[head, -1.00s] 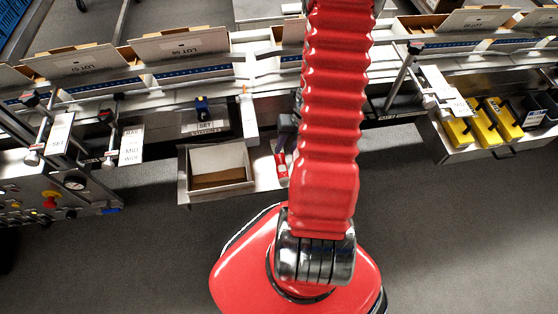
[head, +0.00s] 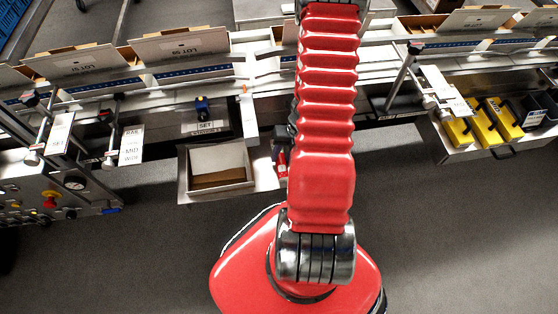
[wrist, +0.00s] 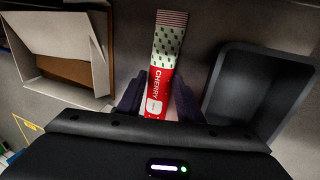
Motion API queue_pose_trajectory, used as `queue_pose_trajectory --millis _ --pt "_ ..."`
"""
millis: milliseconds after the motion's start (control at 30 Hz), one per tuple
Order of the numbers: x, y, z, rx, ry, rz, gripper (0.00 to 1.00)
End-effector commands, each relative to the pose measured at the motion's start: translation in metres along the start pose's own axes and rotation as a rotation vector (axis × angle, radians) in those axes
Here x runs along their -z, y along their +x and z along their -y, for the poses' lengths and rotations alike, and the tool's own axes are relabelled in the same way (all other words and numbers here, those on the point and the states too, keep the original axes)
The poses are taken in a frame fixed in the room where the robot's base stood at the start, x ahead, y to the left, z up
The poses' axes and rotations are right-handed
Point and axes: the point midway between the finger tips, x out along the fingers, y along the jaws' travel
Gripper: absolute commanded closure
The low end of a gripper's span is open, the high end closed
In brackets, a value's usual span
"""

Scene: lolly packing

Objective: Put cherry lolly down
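The cherry lolly (wrist: 161,75) is a slim red wrapper lettered CHERRY, with a white, green-dotted far end. In the wrist view it points away from me between the two dark fingers of my gripper (wrist: 160,90). The fingers lie close against both its sides, so my gripper appears shut on it. In the head view the lolly (head: 282,161) is a small red piece just left of my red arm. My gripper is mostly hidden behind the arm there. I cannot tell whether the lolly touches the grey surface below.
An open carton (head: 218,152) sits left of the lolly on the grey tray (head: 265,181). A dark empty bin (wrist: 255,90) stands right of the lolly. Yellow bins (head: 484,128) stand far right. The conveyor with lot cartons (head: 182,46) runs behind.

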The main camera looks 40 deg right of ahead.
Motion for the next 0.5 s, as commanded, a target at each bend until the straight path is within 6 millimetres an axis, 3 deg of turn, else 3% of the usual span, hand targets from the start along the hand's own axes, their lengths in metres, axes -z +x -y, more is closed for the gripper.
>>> queue_pose_trajectory --millis 500 --pt "0.0000 0.0083 0.0003 0.001 0.000 0.000 0.67"
